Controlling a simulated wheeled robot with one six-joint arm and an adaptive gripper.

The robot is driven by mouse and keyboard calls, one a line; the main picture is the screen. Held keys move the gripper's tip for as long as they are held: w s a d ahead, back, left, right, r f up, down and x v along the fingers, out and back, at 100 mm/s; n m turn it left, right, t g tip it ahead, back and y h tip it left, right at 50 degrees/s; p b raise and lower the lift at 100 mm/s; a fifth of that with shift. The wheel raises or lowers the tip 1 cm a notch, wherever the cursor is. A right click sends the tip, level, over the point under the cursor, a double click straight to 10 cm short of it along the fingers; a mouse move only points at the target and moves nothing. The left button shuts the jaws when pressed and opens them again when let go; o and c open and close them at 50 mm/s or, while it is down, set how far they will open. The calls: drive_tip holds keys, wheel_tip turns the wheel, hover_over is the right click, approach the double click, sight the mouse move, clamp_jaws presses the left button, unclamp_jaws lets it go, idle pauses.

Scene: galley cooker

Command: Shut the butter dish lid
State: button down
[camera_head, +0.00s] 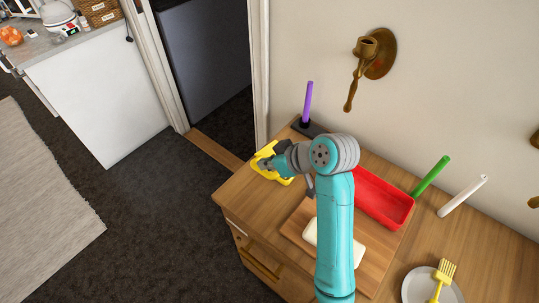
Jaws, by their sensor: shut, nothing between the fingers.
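The butter dish is open on the wooden counter. Its wooden base (290,228) carries a cream block of butter (311,232), partly hidden behind my teal arm. Its red lid (384,200) is tipped back on the wall side of the base, with its hollow inside showing. My arm also covers the lid's left end. My gripper (266,167), with yellow parts at its end, is to the left of the dish near the counter's left end, apart from the lid. It is shut and empty; its fingertips are hard to make out.
A purple stick (307,102) stands in a dark holder behind my gripper. Green (431,176) and white (463,196) sticks are right of the lid. A brass sconce (375,55) juts from the wall.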

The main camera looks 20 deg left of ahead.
drive_tip(key=shift+f, duration=0.25)
